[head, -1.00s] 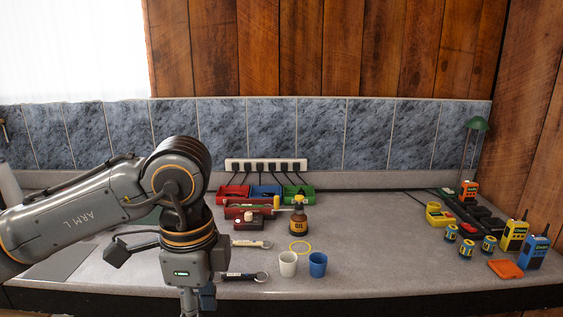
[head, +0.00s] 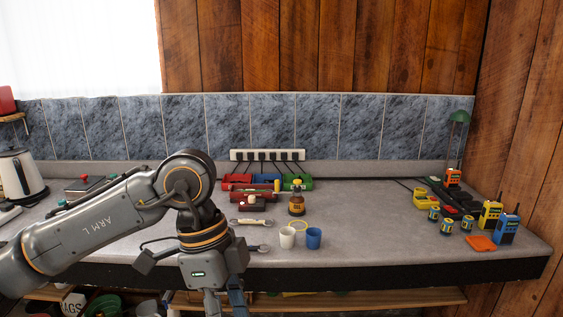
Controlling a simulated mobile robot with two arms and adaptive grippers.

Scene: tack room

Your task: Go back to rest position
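My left arm comes in from the left in the head view and bends down in front of the counter. Its gripper (head: 225,303) hangs at the bottom edge of the picture, below the counter's front edge. Its fingers are only partly in view and cut off, so I cannot tell whether they are open or shut. My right arm and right gripper are not in view. The counter (head: 370,245) runs across the middle of the picture.
A white cup (head: 287,238), blue cup (head: 314,238) and oil bottle (head: 297,203) stand mid-counter. Several radios, including a blue one (head: 508,229), are at right. A kettle (head: 20,174) stands at far left. A shelf (head: 340,299) lies below.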

